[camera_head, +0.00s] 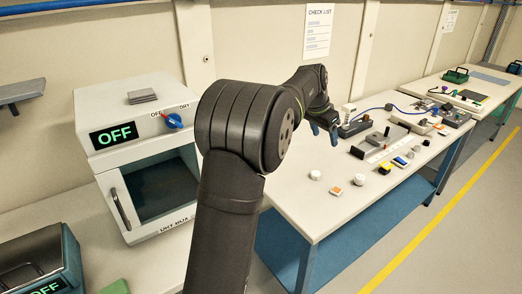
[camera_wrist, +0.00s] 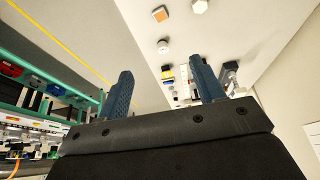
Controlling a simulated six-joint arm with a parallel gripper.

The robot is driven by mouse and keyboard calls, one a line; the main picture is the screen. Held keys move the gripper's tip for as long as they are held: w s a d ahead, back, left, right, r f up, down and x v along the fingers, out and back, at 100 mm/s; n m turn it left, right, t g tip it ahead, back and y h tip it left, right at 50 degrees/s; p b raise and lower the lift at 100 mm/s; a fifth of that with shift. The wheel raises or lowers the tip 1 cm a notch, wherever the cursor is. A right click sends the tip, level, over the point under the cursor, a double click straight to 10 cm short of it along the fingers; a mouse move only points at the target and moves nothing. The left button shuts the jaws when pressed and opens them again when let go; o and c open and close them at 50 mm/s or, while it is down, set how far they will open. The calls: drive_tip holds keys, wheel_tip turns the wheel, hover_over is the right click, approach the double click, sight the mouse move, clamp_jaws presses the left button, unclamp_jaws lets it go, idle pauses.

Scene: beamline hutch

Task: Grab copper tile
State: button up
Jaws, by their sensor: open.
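A small square tile with a copper-orange top and pale edges (camera_head: 335,190) lies on the near part of the white workbench (camera_head: 300,207). It looks like the copper tile. What appears to be the same tile shows at the top of the wrist view (camera_wrist: 160,14), beyond my fingertips. My gripper (camera_head: 324,133) is above the bench, farther back than the tile and apart from it. In the wrist view its two blue fingers (camera_wrist: 161,70) are spread, with nothing held between them.
White round pieces (camera_head: 315,174) (camera_head: 359,179) lie near the tile. A yellow-and-blue block (camera_head: 401,161) and a grey fixture (camera_head: 384,138) are farther along the bench. A white dry box (camera_head: 140,150) stands at left. The bench's near corner is clear.

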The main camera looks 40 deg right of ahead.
drive_tip(key=s+d+f+n+t, duration=0.1)
drive_tip(key=d+f+n, duration=0.35)
drive_tip(key=f, duration=0.85)
drive_tip(key=m, duration=0.2)
approach(336, 189)
drive_tip(key=shift+x, duration=3.95)
drive_tip(key=shift+s, duration=0.15)
drive_tip(key=c, duration=1.1)
drive_tip(key=shift+o, duration=0.2)
drive_tip(key=shift+r, duration=0.1)
